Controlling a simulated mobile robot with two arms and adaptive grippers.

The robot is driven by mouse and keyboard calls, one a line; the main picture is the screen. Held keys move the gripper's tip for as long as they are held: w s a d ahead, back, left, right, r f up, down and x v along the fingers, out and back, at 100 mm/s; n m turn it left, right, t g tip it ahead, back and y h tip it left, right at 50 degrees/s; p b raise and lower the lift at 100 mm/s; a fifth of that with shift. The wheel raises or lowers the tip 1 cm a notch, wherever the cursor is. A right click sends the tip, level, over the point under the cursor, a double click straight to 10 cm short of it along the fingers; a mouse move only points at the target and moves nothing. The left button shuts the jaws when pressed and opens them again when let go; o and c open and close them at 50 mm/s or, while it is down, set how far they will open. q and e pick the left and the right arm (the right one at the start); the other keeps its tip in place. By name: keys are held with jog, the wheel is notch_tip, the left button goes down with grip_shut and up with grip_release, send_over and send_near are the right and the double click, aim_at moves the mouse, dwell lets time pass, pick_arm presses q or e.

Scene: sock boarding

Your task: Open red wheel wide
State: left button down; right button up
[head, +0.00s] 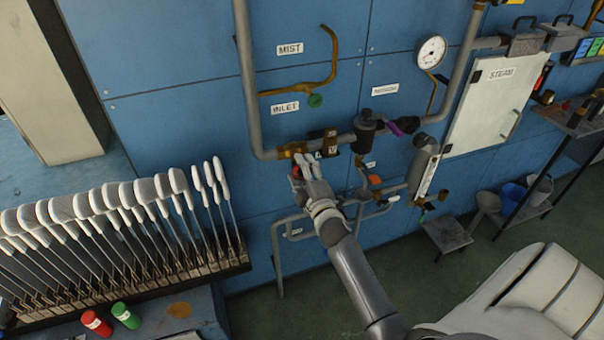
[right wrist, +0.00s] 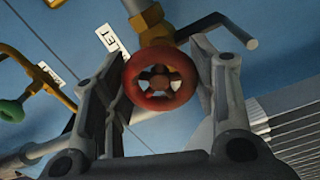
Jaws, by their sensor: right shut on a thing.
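The red wheel (right wrist: 159,79) is a small round handwheel with spokes on a brass valve (right wrist: 152,25), seen face-on in the right wrist view. My right gripper (right wrist: 163,88) is shut on the wheel, with one finger on each side of its rim. In the head view my right gripper (head: 308,167) reaches up to the pipework on the blue wall. Only a bit of the red wheel (head: 296,172) shows there, beside the fingers; the rest is hidden. The brass valve body (head: 292,149) sits on the grey pipe just above it. My left gripper is not in view.
A green wheel (head: 315,101) is near the INLET label (head: 285,107), up from my gripper. A pressure gauge (head: 431,52) and a white STEAM panel (head: 492,101) are to the right. A rack of white sock boards (head: 120,205) stands at left. Grey pipes run close around my gripper.

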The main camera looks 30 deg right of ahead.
jog(key=n+b, duration=0.1)
jog(key=n, duration=0.4)
jog(key=shift+f+n+b, duration=0.15)
jog(key=shift+n+b, duration=0.15)
jog(key=shift+n, duration=0.1)
dwell(0.3)
jog(key=o, duration=1)
jog(key=shift+o, duration=0.2)
jog(key=v, duration=1.2)
